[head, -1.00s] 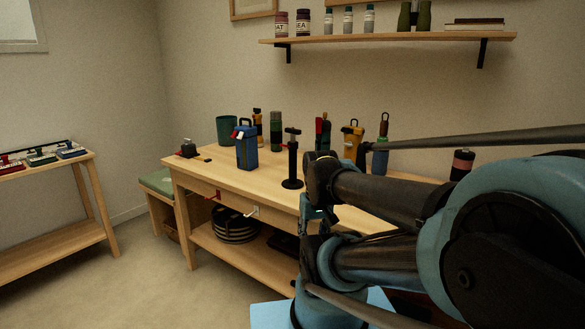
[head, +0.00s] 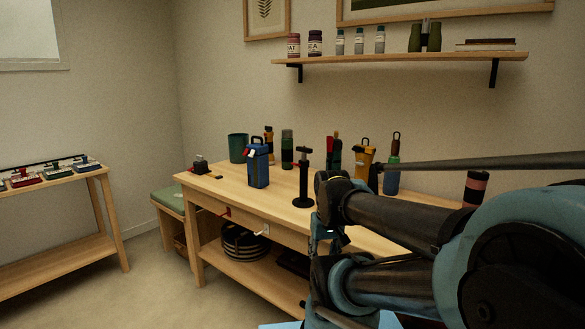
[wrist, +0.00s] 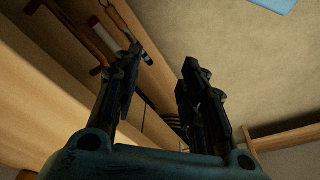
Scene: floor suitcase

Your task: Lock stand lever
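A black upright stand (head: 303,185) with a round base and a short top bar stands on the wooden workbench (head: 230,187). In the head view my arm hides the bench's right part and most of my gripper. A pale bar (wrist: 112,32) shows beyond the left finger in the wrist view.
A blue cool box (head: 258,168), a green cup (head: 238,148) and several bottles stand on the bench. A black coiled item (head: 243,243) lies on its lower shelf. A side table (head: 60,182) stands at left, with bare floor (head: 160,285) between.

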